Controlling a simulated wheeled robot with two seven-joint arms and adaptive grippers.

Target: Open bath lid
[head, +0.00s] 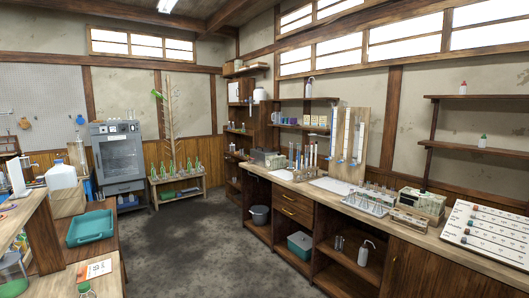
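Neither of my grippers shows in the head view. I cannot make out for certain which thing is the bath. A small grey box-shaped vessel (268,158) stands at the far end of the long wooden counter; it is too small to tell whether it has a lid. A grey cabinet (121,158) with a glass door stands against the back wall at the left, and its door looks shut.
The long wooden counter (445,228) runs along the right wall with racks, tubes and a white board (487,234). A teal tray (90,229) sits at the left. A low bench (179,185) holds green bottles. The dark floor (200,245) between is clear.

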